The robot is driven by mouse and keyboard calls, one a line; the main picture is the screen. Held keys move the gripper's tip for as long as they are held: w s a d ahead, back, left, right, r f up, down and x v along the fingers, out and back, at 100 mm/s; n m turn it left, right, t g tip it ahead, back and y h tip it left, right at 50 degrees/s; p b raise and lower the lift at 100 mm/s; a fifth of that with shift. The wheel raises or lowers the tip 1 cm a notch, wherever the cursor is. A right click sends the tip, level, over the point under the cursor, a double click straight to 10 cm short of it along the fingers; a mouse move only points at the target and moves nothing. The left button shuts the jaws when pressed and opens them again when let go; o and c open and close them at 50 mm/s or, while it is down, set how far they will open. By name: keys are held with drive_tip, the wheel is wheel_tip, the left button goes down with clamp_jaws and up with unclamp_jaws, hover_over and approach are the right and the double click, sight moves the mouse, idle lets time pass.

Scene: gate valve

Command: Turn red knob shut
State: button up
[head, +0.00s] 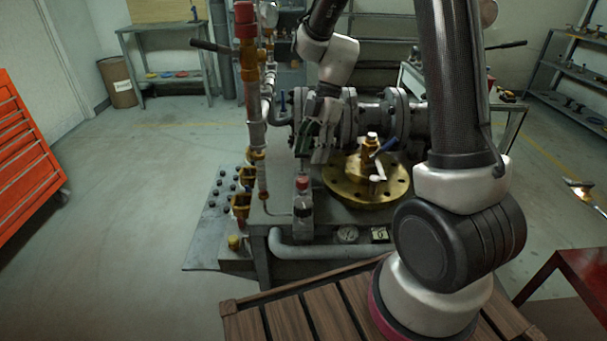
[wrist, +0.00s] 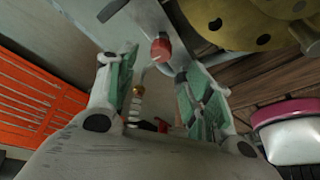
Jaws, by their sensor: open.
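A small red knob (head: 302,182) sits on top of a clear and grey upright fitting at the front of the metal bench, left of the brass flange. My gripper (head: 318,150) hangs above and slightly right of it in the head view, pointing down, with its fingers apart and empty. In the wrist view a red knob (wrist: 161,48) shows just beyond the tips of my open gripper (wrist: 162,75), near the middle between the two green-padded fingers. No contact shows. Its stem is partly hidden in both views.
A round brass flange (head: 365,182) with a blue-handled fitting stands close on the right. A tall vertical pipe (head: 253,120) with a red top rises on the left. Grey flanged piping (head: 375,118) runs behind. An orange tool cabinet (head: 25,150) is far left; the floor there is free.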

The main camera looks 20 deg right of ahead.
sight(303, 179)
drive_tip(key=shift+n, duration=0.4)
drive_tip(key=x, duration=0.7)
drive_tip(key=shift+s+f, duration=0.1)
drive_tip(key=shift+f, duration=0.3)
drive_tip(key=c, duration=1)
